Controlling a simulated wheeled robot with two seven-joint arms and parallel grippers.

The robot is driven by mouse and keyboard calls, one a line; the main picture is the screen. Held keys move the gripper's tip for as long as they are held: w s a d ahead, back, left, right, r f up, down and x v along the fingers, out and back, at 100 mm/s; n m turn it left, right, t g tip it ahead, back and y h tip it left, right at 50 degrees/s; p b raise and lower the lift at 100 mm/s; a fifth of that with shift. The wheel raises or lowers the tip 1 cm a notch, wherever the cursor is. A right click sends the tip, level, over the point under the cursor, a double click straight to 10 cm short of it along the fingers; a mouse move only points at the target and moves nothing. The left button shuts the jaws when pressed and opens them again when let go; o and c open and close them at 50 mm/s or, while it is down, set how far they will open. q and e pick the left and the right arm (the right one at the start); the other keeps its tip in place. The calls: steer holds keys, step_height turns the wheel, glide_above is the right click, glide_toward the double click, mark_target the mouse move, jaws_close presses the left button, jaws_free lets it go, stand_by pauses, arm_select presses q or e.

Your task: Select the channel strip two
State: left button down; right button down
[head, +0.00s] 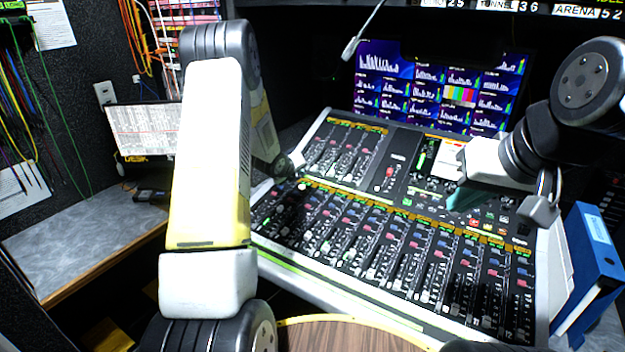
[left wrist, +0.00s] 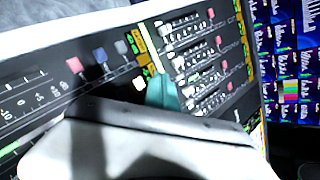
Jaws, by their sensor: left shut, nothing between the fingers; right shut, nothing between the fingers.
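The mixing console (head: 400,316) fills the middle of the head view, with an upper bank and a long lower bank of channel strips. Small red, blue and pale buttons sit below the orange label row. I cannot read which strip is number two. My left gripper (head: 298,168) is over the left end of the lower bank, near the label row. In the left wrist view its shut teal fingertips (left wrist: 164,92) are close to the panel beside a pale button (left wrist: 140,84); contact is unclear. My right gripper (head: 464,198) is shut and empty above the console's right part.
A screen with level graphs (head: 440,88) stands behind the console. A gooseneck microphone (head: 352,46) hangs above it. Blue binders (head: 597,250) stand at the right. A grey side desk (head: 85,245) with a monitor (head: 145,128) is at the left.

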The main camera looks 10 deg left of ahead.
arm_select(q)
steer(key=shift+s+r, duration=0.2)
steer(key=shift+r, duration=1)
steer(key=shift+a, duration=0.1)
steer(key=s+d+r+n+g+y, duration=0.1)
steer(key=s+r+n+g+y, duration=0.1)
steer(key=s+r+n, duration=1.35)
steer(key=s+d+r+n, duration=0.2)
steer(key=s+n, duration=0.2)
steer(key=s, duration=0.5)
steer(key=s+d+r+n+g+h, duration=0.1)
steer(key=s+n, duration=0.3)
steer(key=s, duration=0.5)
steer(key=s+d+r+n+g+h, duration=0.1)
steer(key=s+d+r+n, duration=0.2)
steer(key=s, duration=0.6)
steer(key=shift+s+d+r+n, duration=0.25)
steer(key=shift+d+n, duration=0.35)
steer(key=shift+n, duration=0.15)
